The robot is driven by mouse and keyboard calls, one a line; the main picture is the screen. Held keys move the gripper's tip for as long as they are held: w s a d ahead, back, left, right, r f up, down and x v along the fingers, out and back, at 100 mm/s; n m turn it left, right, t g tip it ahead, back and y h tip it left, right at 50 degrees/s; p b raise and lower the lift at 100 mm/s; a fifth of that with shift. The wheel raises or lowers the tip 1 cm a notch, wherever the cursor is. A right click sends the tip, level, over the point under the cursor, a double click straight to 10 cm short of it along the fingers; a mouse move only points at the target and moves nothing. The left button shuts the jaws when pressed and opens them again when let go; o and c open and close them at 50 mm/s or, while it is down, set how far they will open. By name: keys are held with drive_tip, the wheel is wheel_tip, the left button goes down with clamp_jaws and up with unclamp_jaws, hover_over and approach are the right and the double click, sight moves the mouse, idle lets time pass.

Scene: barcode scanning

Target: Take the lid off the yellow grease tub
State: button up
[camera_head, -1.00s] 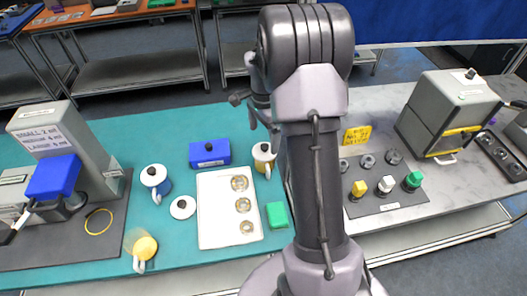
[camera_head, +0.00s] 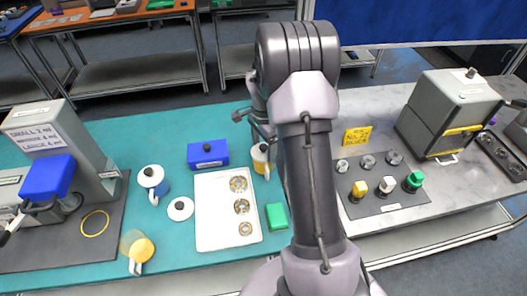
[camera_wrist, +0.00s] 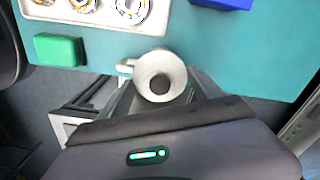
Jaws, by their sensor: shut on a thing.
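The lid appears still seated on the tub, though the exact contact is hard to see. In the head view, my arm hides part of the gripper.
A white tray (camera_head: 211,231) with round metal parts, a green block (camera_head: 277,216) and a blue box (camera_head: 208,155) are close by. A blue tub (camera_head: 153,182), a loose white lid (camera_head: 180,209) and a yellow cup (camera_head: 140,249) stand further left. A grey machine (camera_head: 455,115) stands right.

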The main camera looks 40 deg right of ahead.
sight(264, 146)
drive_tip(key=shift+r, duration=0.55)
wheel_tip(264, 146, up, 3)
drive_tip(key=shift+f+p, duration=0.2)
drive_tip(key=shift+p, duration=0.35)
drive_tip(key=s+a+r, duration=0.1)
drive_tip(key=s+a, duration=0.9)
drive_tip(key=a, duration=0.2)
drive_tip(key=shift+a+r, duration=0.15)
drive_tip(key=shift+a, duration=0.1)
